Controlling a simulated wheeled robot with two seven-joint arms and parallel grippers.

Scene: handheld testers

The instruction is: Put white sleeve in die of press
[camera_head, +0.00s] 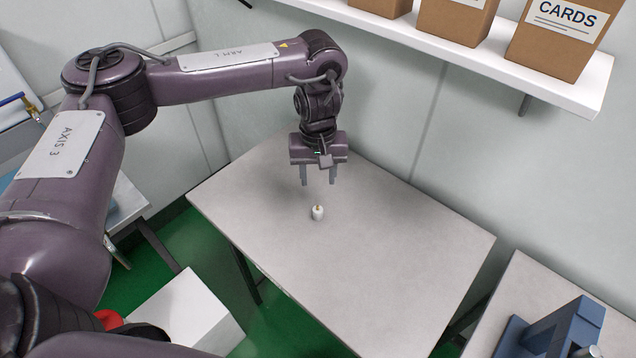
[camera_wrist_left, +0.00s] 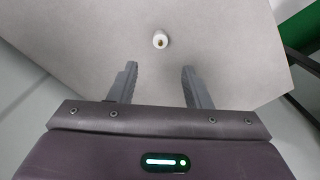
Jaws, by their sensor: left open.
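My right gripper is not in view.
The grey table (camera_head: 400,250) is otherwise bare. A second table (camera_head: 510,285) under the blue machine stands to the right across a gap. A white shelf (camera_head: 480,50) with cardboard boxes (camera_head: 558,35) hangs on the back wall. A white box (camera_head: 185,312) stands at lower left.

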